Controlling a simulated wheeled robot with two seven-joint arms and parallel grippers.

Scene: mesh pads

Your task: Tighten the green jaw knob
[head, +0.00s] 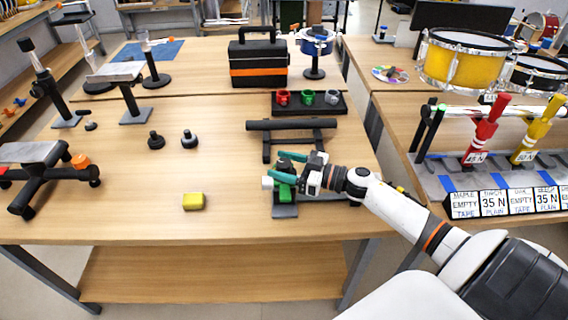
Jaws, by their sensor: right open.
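A small clamp-like fixture stands on a dark grey base plate (285,211) near the front right of the table. A green part (285,193) shows low on it, and a pale cylinder end (267,183) sticks out to its left. Which of these is the green jaw knob I cannot tell for sure. My right gripper (283,168) reaches in from the right over the fixture. Its teal fingers are apart, one toward the back and one toward the front, and they hide much of the fixture's top. Whether they touch it cannot be told. My left gripper is out of view.
Behind stands a black padded bar stand (291,125) and a black tray (310,105) with red, green and grey cups. A yellow block (194,201) and two dark knobs lie left. A rack with red (486,128) and yellow handles stands right. The front middle is clear.

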